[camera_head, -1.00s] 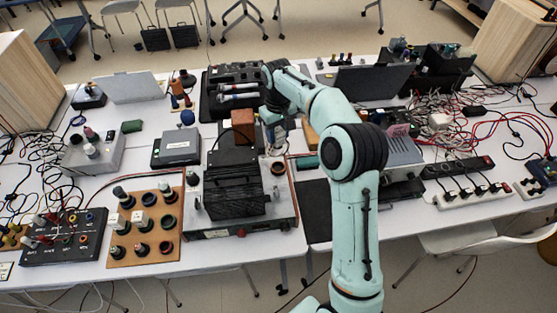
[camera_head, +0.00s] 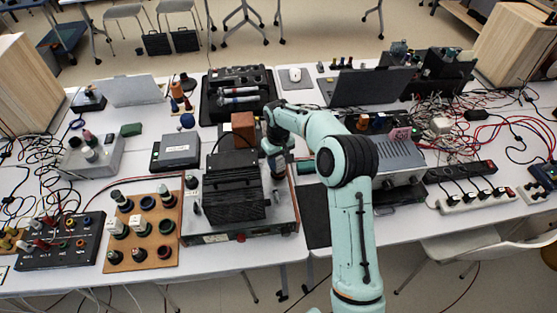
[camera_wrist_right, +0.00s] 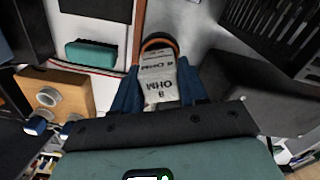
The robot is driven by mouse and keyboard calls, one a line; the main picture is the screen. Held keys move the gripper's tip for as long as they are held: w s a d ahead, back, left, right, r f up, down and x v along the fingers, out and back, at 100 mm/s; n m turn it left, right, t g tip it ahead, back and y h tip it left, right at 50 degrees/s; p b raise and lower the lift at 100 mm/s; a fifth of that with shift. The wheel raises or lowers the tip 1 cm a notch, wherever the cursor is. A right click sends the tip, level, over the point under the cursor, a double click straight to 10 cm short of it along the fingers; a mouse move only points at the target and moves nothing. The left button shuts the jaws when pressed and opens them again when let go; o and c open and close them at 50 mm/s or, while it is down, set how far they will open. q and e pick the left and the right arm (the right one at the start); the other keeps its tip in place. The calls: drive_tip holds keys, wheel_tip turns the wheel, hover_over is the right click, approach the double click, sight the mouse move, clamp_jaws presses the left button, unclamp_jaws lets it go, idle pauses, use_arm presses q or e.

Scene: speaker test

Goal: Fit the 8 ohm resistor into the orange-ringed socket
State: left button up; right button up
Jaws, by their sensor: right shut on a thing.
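My right gripper (camera_head: 277,170) is low over the right side of the amplifier box with the black finned block. In the right wrist view its blue fingers (camera_wrist_right: 158,90) are shut on the 8 ohm resistor (camera_wrist_right: 160,88), whose white label reads "8 OHM". The orange-ringed socket (camera_wrist_right: 157,42) shows as an orange arc around a dark opening, just past the resistor's far end. The resistor hides part of the ring, and I cannot tell whether its end is inside the socket. In the head view, the gripper mostly hides the socket. My left gripper is not in view.
The black finned block (camera_head: 235,190) stands close left of my right gripper. A brown board (camera_head: 165,258) with several cylinders is further left. A teal block (camera_wrist_right: 92,53) and a wooden block (camera_wrist_right: 70,88) lie nearby. Cables and power strips (camera_head: 462,170) crowd the right.

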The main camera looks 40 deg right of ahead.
sight(278, 158)
drive_tip(key=shift+f, duration=0.3)
drive_tip(key=o, duration=1.1)
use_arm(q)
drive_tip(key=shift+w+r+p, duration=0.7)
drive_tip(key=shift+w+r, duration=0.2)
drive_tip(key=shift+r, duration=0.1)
use_arm(e)
wheel_tip(278, 158, up, 13)
drive_tip(key=shift+f, duration=0.15)
